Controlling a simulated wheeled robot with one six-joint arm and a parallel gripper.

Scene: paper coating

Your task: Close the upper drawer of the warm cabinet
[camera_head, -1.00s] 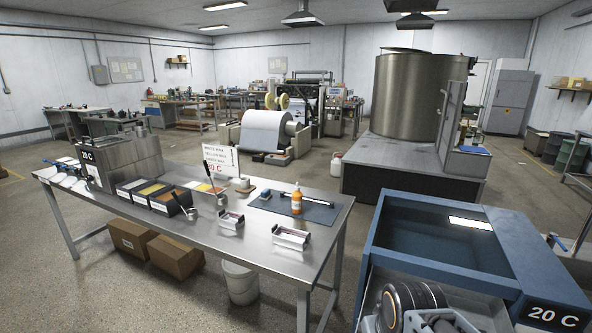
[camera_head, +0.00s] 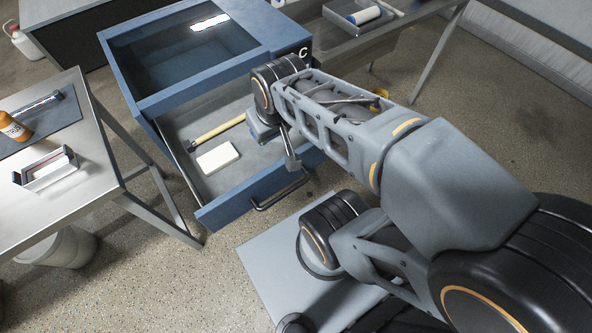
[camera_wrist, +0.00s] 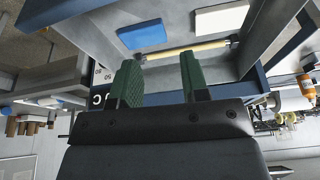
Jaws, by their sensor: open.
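The warm cabinet (camera_head: 150,101) is a blue box with a dark glass top. Its upper drawer (camera_head: 212,215) is pulled out; a dark bar handle (camera_head: 281,191) is on its front panel. Inside lie a yellow rod (camera_head: 218,130) and a white block (camera_head: 217,158). The wrist view shows the drawer inside with the rod (camera_wrist: 186,51), the white block (camera_wrist: 221,19) and a blue block (camera_wrist: 141,36).
A steel table (camera_head: 95,165) with an orange bottle (camera_head: 13,127) stands to the left, a bucket (camera_head: 57,248) beneath it. Another metal table (camera_head: 345,42) with a tray stands behind the cabinet at right. Speckled floor shows between the left table and the drawer.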

